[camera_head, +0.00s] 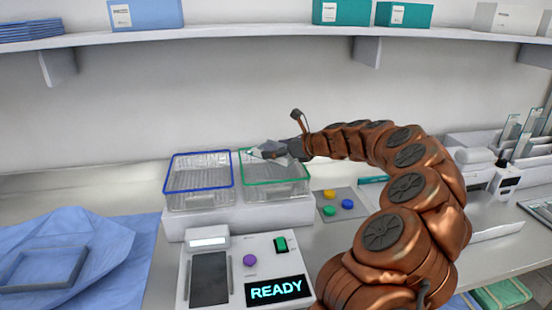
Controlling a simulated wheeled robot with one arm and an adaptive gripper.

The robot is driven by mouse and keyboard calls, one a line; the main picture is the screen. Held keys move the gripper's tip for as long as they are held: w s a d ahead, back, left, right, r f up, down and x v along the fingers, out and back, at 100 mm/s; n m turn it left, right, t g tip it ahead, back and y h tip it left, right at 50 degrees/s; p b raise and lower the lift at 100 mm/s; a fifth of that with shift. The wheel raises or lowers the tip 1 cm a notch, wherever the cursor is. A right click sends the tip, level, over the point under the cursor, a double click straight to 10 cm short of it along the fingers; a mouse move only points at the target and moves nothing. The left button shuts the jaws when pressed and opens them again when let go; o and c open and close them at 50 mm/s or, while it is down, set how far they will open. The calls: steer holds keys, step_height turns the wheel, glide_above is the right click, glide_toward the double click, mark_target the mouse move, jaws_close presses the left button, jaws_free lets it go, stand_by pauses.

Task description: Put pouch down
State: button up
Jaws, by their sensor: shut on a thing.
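My gripper (268,151) is over the far part of the green-rimmed wire basket (275,183). It is shut on a small pale pouch (256,153), of which only a little shows at the fingertips. I cannot tell whether the pouch touches the basket. The blue-rimmed wire basket (199,187) stands just to the left and looks empty. Both baskets sit on a white raised block.
A white device (222,247) with a lit READY display (276,291) stands in front of the baskets. A grey pad (342,204) with coloured buttons lies to the right. Blue cloth (105,250) covers the left bench. A shelf (260,38) with boxes runs above.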

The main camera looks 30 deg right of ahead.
steer(key=shift+f+p, duration=0.35)
steer(key=shift+f, duration=1.3)
steer(key=shift+f, duration=0.65)
steer(key=o, duration=1.1)
steer(key=shift+r, duration=0.1)
steer(key=shift+r, duration=0.25)
steer(key=v, duration=0.4)
steer(key=b+v, duration=0.1)
steer(key=v, duration=0.3)
steer(key=b+v, duration=0.1)
steer(key=v, duration=0.3)
steer(key=shift+d+r, duration=0.1)
steer(key=shift+r, duration=0.25)
